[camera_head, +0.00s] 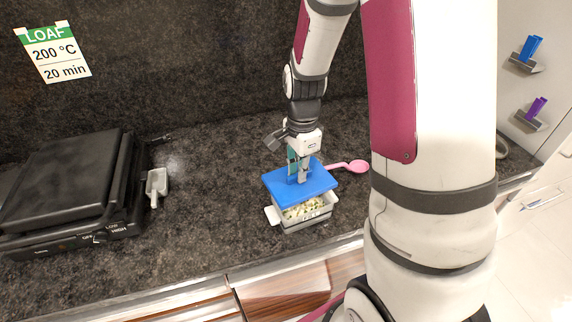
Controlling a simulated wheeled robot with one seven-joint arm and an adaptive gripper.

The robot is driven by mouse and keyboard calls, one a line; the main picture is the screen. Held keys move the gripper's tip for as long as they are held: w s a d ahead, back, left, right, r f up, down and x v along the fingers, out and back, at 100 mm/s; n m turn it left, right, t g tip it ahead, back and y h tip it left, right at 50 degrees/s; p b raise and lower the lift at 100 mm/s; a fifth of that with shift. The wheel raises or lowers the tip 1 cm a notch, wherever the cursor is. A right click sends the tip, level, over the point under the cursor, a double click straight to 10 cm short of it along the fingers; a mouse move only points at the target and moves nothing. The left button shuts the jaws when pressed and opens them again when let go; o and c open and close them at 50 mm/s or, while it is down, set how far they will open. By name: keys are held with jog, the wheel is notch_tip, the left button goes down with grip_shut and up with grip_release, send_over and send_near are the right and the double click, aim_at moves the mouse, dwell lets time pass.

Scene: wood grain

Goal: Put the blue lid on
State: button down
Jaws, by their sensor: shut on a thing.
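The blue lid (320,182) is a flat rectangular slab over a light container (306,224) on the dark countertop. My gripper (299,178) points down and is shut on the lid at its top middle. The lid covers the back of the container and looks shifted back from its front edge. Pale, chopped-looking contents (304,210) show along the front. I cannot tell whether the lid touches the rim. A white tab or handle sticks out at the container's left.
A black grill (65,190) stands at the left with a small grey scoop (156,186) beside it. A pink spoon (355,166) lies behind and right of the container. The counter's front edge is close. Free counter lies between scoop and container.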

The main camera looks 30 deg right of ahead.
jog(key=shift+s+d+m, duration=0.3)
jog(key=shift+d+m, duration=0.1)
jog(key=shift+d, duration=0.15)
jog(key=shift+f+b, duration=0.6)
jog(key=shift+f, duration=1.85)
jog(key=shift+f, duration=1.05)
dwell(0.5)
jog(key=c, duration=1.6)
grip_release()
jog(key=shift+r, duration=0.1)
